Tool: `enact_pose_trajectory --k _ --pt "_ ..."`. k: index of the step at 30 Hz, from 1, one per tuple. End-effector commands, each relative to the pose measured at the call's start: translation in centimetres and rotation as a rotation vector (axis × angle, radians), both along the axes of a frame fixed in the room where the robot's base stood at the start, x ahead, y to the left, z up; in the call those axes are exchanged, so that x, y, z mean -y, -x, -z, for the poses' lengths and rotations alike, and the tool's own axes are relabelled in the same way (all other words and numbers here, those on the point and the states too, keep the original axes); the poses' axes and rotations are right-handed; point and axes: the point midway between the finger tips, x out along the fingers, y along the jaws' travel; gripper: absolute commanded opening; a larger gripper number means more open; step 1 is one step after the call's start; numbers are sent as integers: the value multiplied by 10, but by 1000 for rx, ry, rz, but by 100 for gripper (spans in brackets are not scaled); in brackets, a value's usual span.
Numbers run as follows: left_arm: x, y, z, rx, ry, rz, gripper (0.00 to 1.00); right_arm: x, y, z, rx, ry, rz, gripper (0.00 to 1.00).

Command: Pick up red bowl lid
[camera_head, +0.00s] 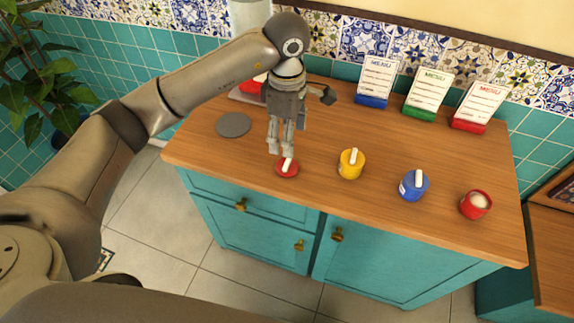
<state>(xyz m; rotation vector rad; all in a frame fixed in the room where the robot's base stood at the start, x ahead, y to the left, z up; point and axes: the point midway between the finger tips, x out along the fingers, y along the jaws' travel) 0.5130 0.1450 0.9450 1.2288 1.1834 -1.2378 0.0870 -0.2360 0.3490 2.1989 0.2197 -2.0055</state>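The red bowl lid (283,172), a small red disc with a white handle, lies on the wooden counter near its front edge, left of the yellow pot. My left gripper (281,154) points down over the lid, its fingertips close to the white handle. Whether the fingers touch the handle, and how far apart they are, I cannot tell from this angle. The red bowl (475,206) stands uncovered at the right of the counter, with something white inside. My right gripper is not in view.
A yellow pot (350,168) and a blue pot (411,189), both lidded with white handles, stand between lid and bowl. Three menu stands (429,94) line the back. A grey disc (233,125) lies at left. A red object (250,87) is partly hidden behind my arm.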

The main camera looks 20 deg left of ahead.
Motion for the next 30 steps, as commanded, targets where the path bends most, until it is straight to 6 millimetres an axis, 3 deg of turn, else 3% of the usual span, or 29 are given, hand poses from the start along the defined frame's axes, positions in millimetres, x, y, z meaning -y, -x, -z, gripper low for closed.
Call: enact_pose_trajectory --k 9,17,24,30 --pt "-3 0 44 -5 -12 -1 64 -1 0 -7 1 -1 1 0" --pt "-3 -3 65 -7 -10 -1 64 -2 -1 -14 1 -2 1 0" --pt "-4 -7 100 -6 -10 0 64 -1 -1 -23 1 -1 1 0" --pt "-4 -8 107 -2 -10 1 64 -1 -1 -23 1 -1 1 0"
